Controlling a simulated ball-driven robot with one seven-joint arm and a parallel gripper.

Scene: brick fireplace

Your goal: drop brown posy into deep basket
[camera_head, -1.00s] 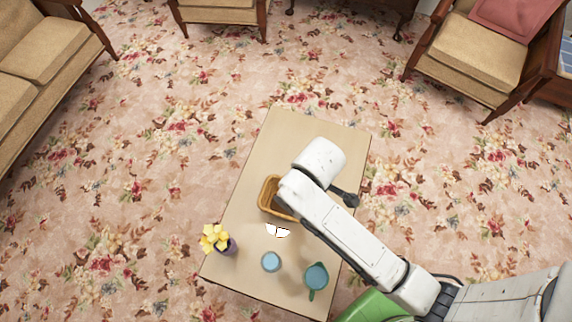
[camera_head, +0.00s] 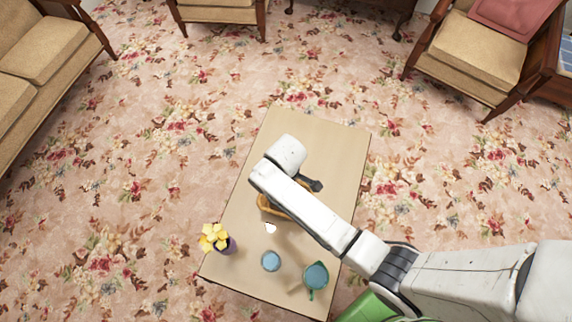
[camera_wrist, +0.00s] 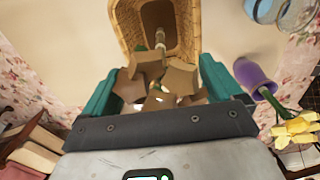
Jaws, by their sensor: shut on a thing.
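The brown posy (camera_wrist: 150,68), a bunch of brown blooms with a green stem, sits between the teal fingers of my gripper (camera_wrist: 160,82) in the wrist view. My gripper is shut on it. The deep basket (camera_wrist: 126,22) is tan wicker, with its open mouth just past the posy in the wrist view. The stem end shows against the basket's opening; how far above or inside it is I cannot tell. In the head view the basket (camera_head: 264,205) is mostly covered by my arm, which also hides my gripper and the posy.
On the low table (camera_head: 335,145) stand a purple vase with yellow flowers (camera_head: 215,238), a blue-topped vessel (camera_head: 270,261) and a green-handled jug (camera_head: 316,275). A small white piece (camera_head: 270,228) lies near the basket. The table's far end is clear.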

